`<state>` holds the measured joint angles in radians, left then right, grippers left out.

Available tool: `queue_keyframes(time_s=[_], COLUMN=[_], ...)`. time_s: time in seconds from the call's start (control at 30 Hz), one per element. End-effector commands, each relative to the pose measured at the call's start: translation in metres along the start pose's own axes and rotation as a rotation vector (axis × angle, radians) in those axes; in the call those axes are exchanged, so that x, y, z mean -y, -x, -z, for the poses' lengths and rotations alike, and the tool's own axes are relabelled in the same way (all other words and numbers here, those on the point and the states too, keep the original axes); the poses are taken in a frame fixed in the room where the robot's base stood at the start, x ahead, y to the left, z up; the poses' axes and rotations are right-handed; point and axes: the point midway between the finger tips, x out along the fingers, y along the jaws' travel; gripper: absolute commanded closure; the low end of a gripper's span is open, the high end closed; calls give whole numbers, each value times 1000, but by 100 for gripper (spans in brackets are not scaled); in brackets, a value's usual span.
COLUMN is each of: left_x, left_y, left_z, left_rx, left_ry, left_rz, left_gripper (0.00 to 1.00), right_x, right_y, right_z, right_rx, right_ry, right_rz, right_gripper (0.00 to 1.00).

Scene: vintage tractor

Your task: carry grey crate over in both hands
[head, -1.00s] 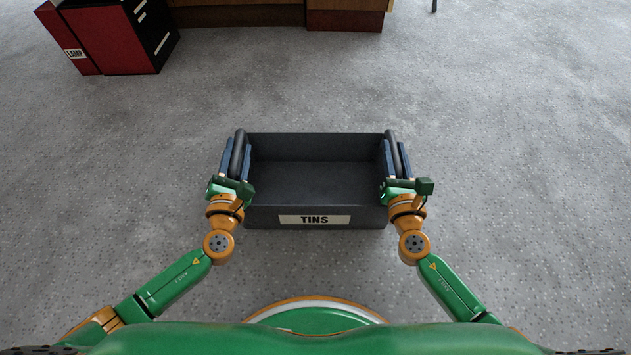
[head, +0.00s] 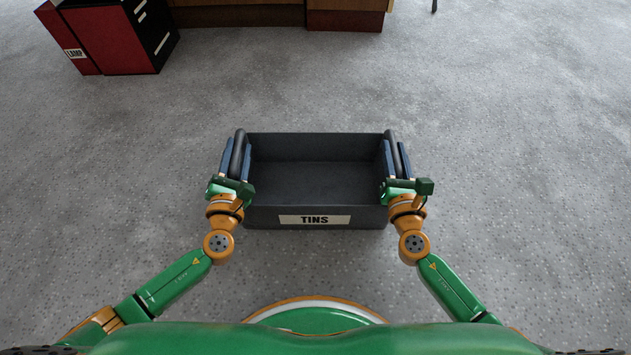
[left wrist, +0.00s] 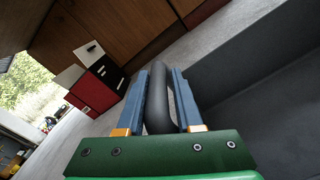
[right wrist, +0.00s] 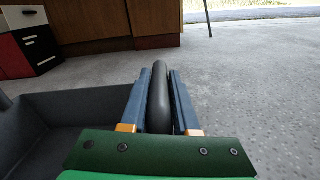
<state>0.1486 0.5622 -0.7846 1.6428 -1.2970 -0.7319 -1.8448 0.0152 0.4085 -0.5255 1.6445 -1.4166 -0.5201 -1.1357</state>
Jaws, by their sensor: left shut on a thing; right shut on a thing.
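The grey crate (head: 315,217) is in front of me in the head view, empty inside, with a white "TINS" label on its near wall. It has a dark bar handle on each side. My left gripper (head: 236,160) is shut on the left handle, which shows between its blue fingers in the left wrist view (left wrist: 158,100). My right gripper (head: 397,160) is shut on the right handle, seen between the fingers in the right wrist view (right wrist: 158,100). The crate looks level. I cannot tell its height over the floor.
A red and black cabinet (head: 112,38) with a "LAMP" label stands at the far left. A wooden bench or cupboard (head: 345,18) stands at the far middle. The grey speckled floor (head: 510,130) is clear around the crate and to the right.

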Motion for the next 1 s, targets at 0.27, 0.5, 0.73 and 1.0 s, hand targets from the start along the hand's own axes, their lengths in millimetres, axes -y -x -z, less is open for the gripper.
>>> queue_keyframes(time_s=[0.27, 0.5, 0.73, 1.0], left_x=[-5, -23, -33, -32], left_y=[-1, -1, -1, -1], left_z=[-1, -27, -42, -39], left_rx=[-3, -4, -5, -5], left_ry=[-8, -8, -8, -8], left_rz=[-9, -10, -10, -11], left_gripper=[100, 100, 100, 100], right_x=[4, -2, -6, -5], right_y=[-1, -1, -1, -1], right_z=[-5, -37, -55, -52], right_rx=[6, 7, 8, 8], right_ry=[2, 3, 3, 3], right_rz=[13, 13, 13, 13], right_gripper=[100, 100, 100, 100])
